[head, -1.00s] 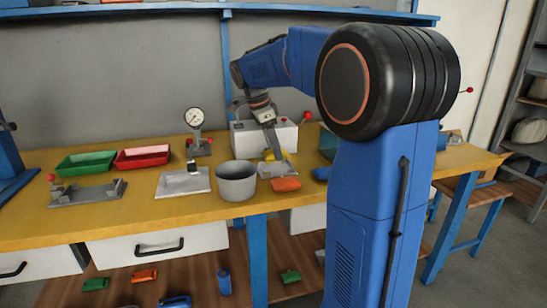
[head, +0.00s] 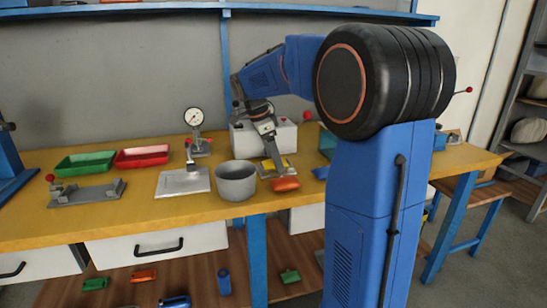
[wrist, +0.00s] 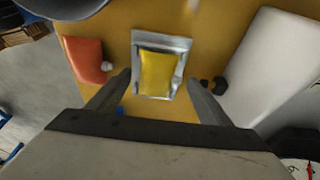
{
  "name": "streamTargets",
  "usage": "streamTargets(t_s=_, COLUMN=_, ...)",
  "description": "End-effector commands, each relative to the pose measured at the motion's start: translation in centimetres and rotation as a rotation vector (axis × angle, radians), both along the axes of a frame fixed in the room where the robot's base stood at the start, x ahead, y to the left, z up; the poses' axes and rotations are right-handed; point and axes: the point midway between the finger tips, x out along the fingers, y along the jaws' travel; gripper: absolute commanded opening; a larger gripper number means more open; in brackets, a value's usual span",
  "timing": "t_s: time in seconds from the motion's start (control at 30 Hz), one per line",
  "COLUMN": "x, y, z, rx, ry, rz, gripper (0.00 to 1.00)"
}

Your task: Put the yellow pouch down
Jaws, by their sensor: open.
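The yellow pouch (wrist: 159,74) lies flat on a small grey metal plate with raised edges (wrist: 183,43) on the yellow bench in the wrist view. In the head view the pouch (head: 288,163) shows only in part behind my gripper. My gripper (wrist: 158,84) is open and empty, with one finger on each side of the plate in the picture. The fingers look apart from the pouch. In the head view my gripper (head: 278,172) points down over the plate, close to an orange pouch.
The orange pouch (wrist: 86,60) lies left of the plate in the wrist view. A grey pot (head: 236,181) stands left of the plate. A white box (head: 262,137) is behind. Red (head: 142,156) and green (head: 85,163) trays lie farther left.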

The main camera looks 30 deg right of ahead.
Motion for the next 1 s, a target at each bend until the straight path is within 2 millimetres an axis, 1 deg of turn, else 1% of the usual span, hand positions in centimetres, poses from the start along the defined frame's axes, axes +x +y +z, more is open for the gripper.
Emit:
streamTargets(t_s=0.17, x=0.1, y=0.1, z=0.8, rx=-0.001, ry=-0.002, rz=0.001, gripper=0.73)
streamTargets(t_s=0.27, x=0.2, y=0.5, z=2.0, rx=-0.001, ry=-0.002, rz=0.002, gripper=0.73)
streamTargets(t_s=0.5, x=0.6, y=1.8, z=6.4, rx=0.000, ry=-0.003, rz=0.001, gripper=0.73)
streamTargets(t_s=0.7, x=0.9, y=2.8, z=9.6, rx=0.000, ry=-0.003, rz=0.002, gripper=0.73)
streamTargets(t_s=0.8, x=0.9, y=3.1, z=10.7, rx=-0.001, ry=-0.002, rz=0.001, gripper=0.73)
streamTargets(t_s=1.0, x=1.0, y=3.4, z=11.7, rx=0.000, ry=0.000, rz=0.000, gripper=0.73)
